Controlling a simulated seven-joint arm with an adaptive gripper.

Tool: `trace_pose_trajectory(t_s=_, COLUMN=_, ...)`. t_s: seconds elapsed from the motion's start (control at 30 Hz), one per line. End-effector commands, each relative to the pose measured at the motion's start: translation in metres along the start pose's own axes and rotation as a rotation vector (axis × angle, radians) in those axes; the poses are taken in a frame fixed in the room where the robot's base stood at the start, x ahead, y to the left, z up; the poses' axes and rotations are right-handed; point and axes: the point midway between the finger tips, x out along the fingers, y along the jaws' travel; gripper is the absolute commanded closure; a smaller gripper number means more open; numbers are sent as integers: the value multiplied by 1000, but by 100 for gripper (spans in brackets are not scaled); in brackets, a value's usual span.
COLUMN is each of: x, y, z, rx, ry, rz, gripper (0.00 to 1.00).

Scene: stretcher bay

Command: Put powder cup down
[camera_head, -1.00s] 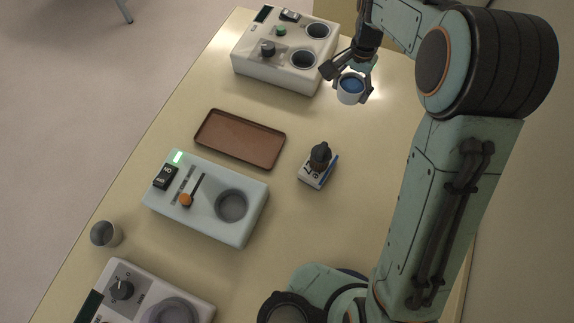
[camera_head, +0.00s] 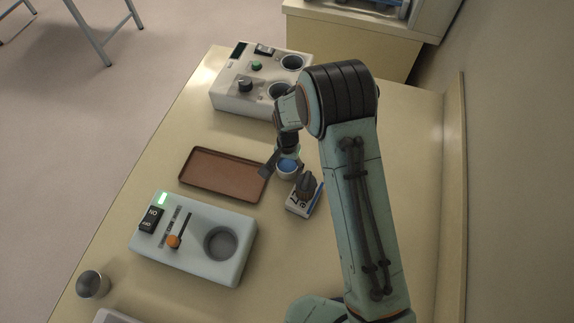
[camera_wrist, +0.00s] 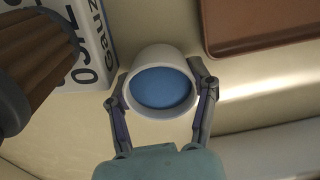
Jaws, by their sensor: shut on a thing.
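The powder cup is a white cup (camera_head: 289,167) with blue powder inside. My gripper (camera_head: 284,166) is shut on it, between the brown tray and the gauze box in the head view. In the wrist view the cup (camera_wrist: 162,82) sits between the two fingers of my gripper (camera_wrist: 160,92), one on each side, and its blue contents look level. Pale table surface shows around the cup. I cannot tell whether its base touches the table.
A brown tray (camera_head: 225,176) lies just left of the cup. A gauze box (camera_head: 304,197) with a dark-handled object (camera_head: 307,183) stands close at the right. Two devices, a pale switch box (camera_head: 190,238) and a white two-well unit (camera_head: 240,95), and a grey cup (camera_head: 92,284) stand around.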

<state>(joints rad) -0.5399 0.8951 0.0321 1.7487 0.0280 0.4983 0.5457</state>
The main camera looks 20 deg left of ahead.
Motion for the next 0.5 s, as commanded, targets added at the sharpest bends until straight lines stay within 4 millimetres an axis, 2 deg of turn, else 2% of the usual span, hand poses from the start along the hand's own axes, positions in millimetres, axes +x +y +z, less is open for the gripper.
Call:
trace_pose_trajectory(t_s=0.37, x=4, y=0, z=0, rx=1, ry=0, rz=0, gripper=77)
trace_pose_trajectory(t_s=0.4, x=4, y=0, z=0, rx=1, ry=0, rz=0, gripper=31)
trace_pose_trajectory(t_s=0.43, x=4, y=0, z=0, rx=1, ry=0, rz=0, gripper=22)
trace_pose_trajectory(t_s=0.47, x=4, y=0, z=0, rx=1, ry=0, rz=0, gripper=17)
trace_pose_trajectory(t_s=0.5, x=4, y=0, z=0, rx=0, ry=1, rz=-1, gripper=17)
